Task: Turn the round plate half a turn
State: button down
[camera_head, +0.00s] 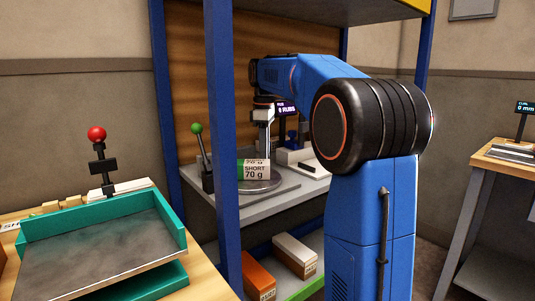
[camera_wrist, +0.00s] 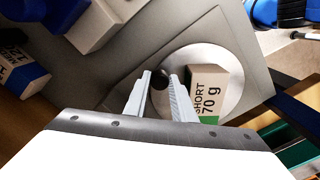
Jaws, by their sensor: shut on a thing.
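The round plate (camera_head: 275,184) is a flat grey metal disc on a square base on the shelf. It also shows in the wrist view (camera_wrist: 232,66). A ream marked "SHORT 70 g" (camera_head: 255,171), white with a green end, sits on the plate; the wrist view shows it right of my fingers (camera_wrist: 207,92). My gripper (camera_wrist: 160,78) points down over the plate, its two pale fingers shut on a small dark knob (camera_wrist: 159,83) at the plate's edge. In the head view the ream hides my fingertips.
A green-knobbed lever (camera_head: 196,129) stands left of the plate. A blue post (camera_head: 222,140) rises at the shelf front. Wrapped reams (camera_head: 295,256) lie on the lower shelf. A teal tray (camera_head: 110,212) and a red-knobbed lever (camera_head: 97,133) are on the left bench.

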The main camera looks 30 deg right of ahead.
jog(key=shift+w+a+n, duration=0.55)
jog(key=shift+w+n, duration=0.1)
jog(key=shift+n, duration=0.45)
jog(key=shift+w+a+n, duration=0.5)
jog(key=shift+w+n, duration=0.1)
jog(key=shift+n, duration=0.5)
jog(key=shift+w+a+n, duration=0.25)
jog(key=shift+a+n, duration=0.3)
jog(key=shift+n, duration=0.25)
jog(key=shift+w+a+n, duration=0.25)
jog(key=shift+a+n, duration=0.25)
jog(key=shift+n, duration=0.3)
jog(key=shift+w+a+n, duration=0.25)
jog(key=shift+a+n, duration=0.3)
jog(key=shift+n, duration=0.25)
jog(key=shift+w+a+n, duration=0.1)
jog(key=shift+a+n, duration=1.5)
jog(key=shift+n, duration=0.5)
jog(key=shift+s+a+n, duration=0.25)
jog(key=shift+a+n, duration=0.45)
jog(key=shift+n, duration=0.3)
jog(key=shift+s+a+n, duration=0.2)
jog(key=shift+a+n, duration=0.5)
jog(key=shift+n, duration=0.3)
jog(key=shift+s+a, duration=0.1)
jog(key=c, duration=1.5)
grip_release()
notch_tip(320, 180, up, 12)
jog(key=shift+c, duration=0.3)
